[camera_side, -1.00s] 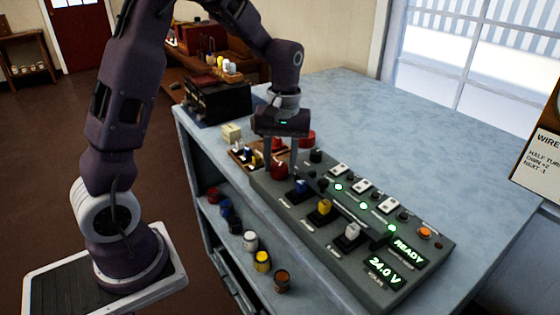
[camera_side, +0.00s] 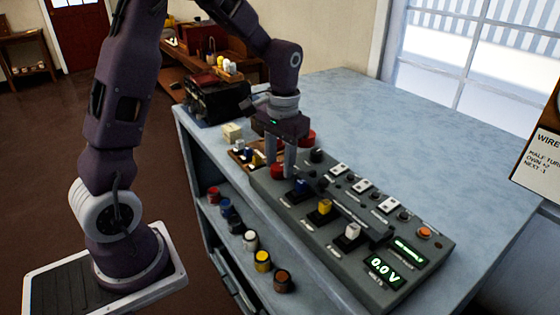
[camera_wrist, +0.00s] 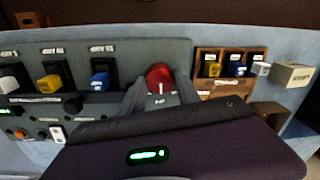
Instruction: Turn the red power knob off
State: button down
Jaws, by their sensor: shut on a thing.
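The red power knob (camera_wrist: 160,77) sits at the end of the grey control panel (camera_side: 375,278), with a white line on its face. In the side view the knob (camera_side: 277,171) is partly hidden by my fingers. My gripper (camera_side: 283,165) points down and is shut on the knob, one finger on each side; it also shows in the wrist view (camera_wrist: 158,90). The panel's lower display (camera_side: 384,271) reads 0.0 V. The upper display (camera_side: 409,250) shows green text too blurred to read. The round lamps by the white switches look dark.
Blue (camera_side: 301,187), yellow (camera_side: 325,207) and white (camera_side: 353,231) levers stand along the panel. A wooden tray (camera_side: 240,158) of small coloured parts lies beside it. A red round object (camera_side: 307,138) is behind my gripper.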

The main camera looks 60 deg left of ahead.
dwell(0.3)
jog(key=c, duration=0.9)
grip_release()
